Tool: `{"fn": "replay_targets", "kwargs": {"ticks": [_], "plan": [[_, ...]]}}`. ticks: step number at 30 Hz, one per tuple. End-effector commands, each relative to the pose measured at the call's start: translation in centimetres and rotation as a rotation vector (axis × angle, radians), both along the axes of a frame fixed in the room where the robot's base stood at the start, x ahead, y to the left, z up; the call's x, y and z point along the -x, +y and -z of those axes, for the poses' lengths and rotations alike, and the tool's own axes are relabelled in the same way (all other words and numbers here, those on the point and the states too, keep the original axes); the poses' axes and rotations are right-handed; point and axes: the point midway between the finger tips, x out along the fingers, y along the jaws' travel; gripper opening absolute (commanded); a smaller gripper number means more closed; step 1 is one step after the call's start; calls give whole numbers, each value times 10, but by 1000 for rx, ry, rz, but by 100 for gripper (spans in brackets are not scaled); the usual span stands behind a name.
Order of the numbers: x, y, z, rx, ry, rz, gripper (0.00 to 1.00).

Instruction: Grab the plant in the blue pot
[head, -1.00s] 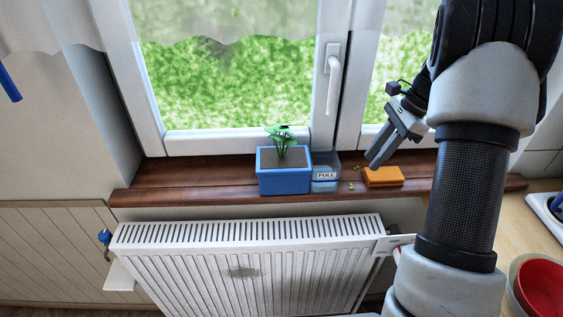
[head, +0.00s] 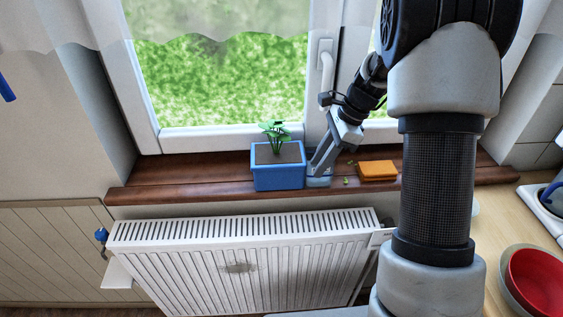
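The plant (head: 276,134) is a small green leafy stem growing from brown soil in a square blue pot (head: 278,178). The pot stands upright on the brown wooden windowsill (head: 180,175), left of my arm. My gripper (head: 318,168) is just right of the pot, pointing down and left, in front of a small clear container (head: 318,182). The gripper overlaps most of that container. The fingers are seen from the side, so their gap is not clear, and I cannot tell whether they touch the pot. The pot is not held.
An orange block (head: 377,170) and small green bits lie on the sill right of my gripper. The window (head: 215,139) with its white handle (head: 327,70) is close behind. A white radiator (head: 240,260) is below. The sill left of the pot is clear.

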Motion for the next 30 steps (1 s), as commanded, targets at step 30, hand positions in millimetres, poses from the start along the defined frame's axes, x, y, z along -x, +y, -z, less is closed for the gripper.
{"fn": "replay_targets", "kwargs": {"ticks": [30], "plan": [[0,5,12,1,-1,-1,0]]}}
